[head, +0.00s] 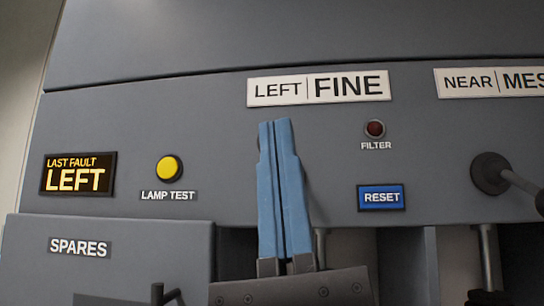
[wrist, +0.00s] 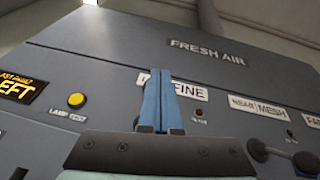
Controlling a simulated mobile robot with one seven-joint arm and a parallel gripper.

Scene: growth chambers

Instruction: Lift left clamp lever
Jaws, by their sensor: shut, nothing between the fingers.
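My gripper (head: 276,124) has its two blue fingers pressed together, pointing up in front of the grey panel, just below the LEFT FINE label (head: 318,88). In the wrist view the shut fingers (wrist: 159,74) cover part of that label. The left clamp lever is not clearly visible. Whether the fingers touch anything is hidden.
A dark lever with a round pivot (head: 490,174) is under the NEAR MESH label (head: 492,82). A yellow lamp test button (head: 169,167), a red filter lamp (head: 375,129) and a blue RESET button (head: 381,197) surround the gripper. The SPARES box (head: 130,240) juts out lower left.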

